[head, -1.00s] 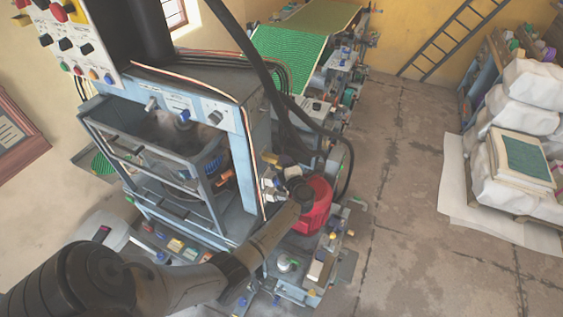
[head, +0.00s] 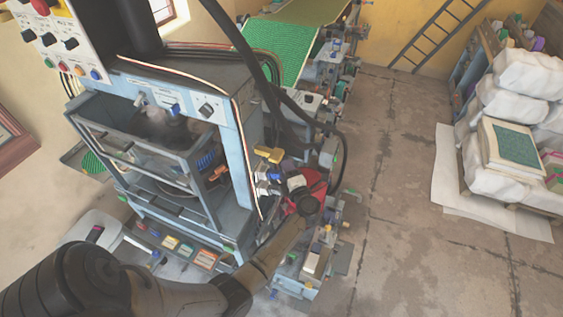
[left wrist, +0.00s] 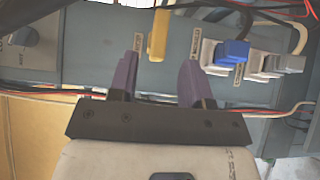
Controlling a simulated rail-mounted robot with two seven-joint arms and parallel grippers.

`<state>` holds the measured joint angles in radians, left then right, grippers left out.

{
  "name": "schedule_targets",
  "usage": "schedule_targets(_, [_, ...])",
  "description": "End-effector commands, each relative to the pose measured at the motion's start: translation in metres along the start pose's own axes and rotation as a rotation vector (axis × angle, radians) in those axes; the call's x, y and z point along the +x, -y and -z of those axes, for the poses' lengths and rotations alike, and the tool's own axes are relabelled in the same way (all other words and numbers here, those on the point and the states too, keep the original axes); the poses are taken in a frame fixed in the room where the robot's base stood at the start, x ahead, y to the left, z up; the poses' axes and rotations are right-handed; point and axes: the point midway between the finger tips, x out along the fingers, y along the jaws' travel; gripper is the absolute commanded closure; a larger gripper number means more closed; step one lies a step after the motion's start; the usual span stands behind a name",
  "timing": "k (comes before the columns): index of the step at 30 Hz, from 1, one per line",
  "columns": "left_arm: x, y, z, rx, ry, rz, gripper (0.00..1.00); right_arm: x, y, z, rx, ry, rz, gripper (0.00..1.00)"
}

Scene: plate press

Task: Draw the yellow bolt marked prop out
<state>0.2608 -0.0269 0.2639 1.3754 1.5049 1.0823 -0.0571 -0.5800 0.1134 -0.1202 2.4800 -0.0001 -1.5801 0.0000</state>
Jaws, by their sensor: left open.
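The yellow bolt (head: 268,154) sticks out from the right side of the blue-grey press in the head view. In the left wrist view the yellow bolt (left wrist: 158,34) hangs upright against a grey panel, with a small label beside it too small to read. My left gripper (left wrist: 160,78) is open, its two purple fingers pointing at the panel. The bolt shows between and just beyond the fingertips, apart from them. In the head view my left gripper (head: 279,182) is small and partly hidden by my arm, just below the bolt. My right gripper is not in view.
A blue-capped white fitting (left wrist: 232,53) and a grey one (left wrist: 283,64) sit right of the bolt. Wires run along the panel. A black hose (head: 343,165) loops beside the press. Paper-wrapped stacks (head: 520,75) stand at the right; the floor between is clear.

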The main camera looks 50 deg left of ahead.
Motion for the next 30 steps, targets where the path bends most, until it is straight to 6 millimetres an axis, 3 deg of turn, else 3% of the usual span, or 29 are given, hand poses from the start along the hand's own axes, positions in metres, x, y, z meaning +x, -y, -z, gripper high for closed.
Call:
schedule_targets(6, [-0.039, 0.001, 0.0, -0.002, 0.001, 0.002, 0.55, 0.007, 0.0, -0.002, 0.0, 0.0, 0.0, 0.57])
schedule_targets(12, [-0.059, 0.001, 0.0, 0.0, 0.0, 0.001, 0.55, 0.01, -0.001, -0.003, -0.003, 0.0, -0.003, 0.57])
schedule_targets(30, [-0.066, -0.001, 0.0, 0.0, 0.0, -0.001, 0.55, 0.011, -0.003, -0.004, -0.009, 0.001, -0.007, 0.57])
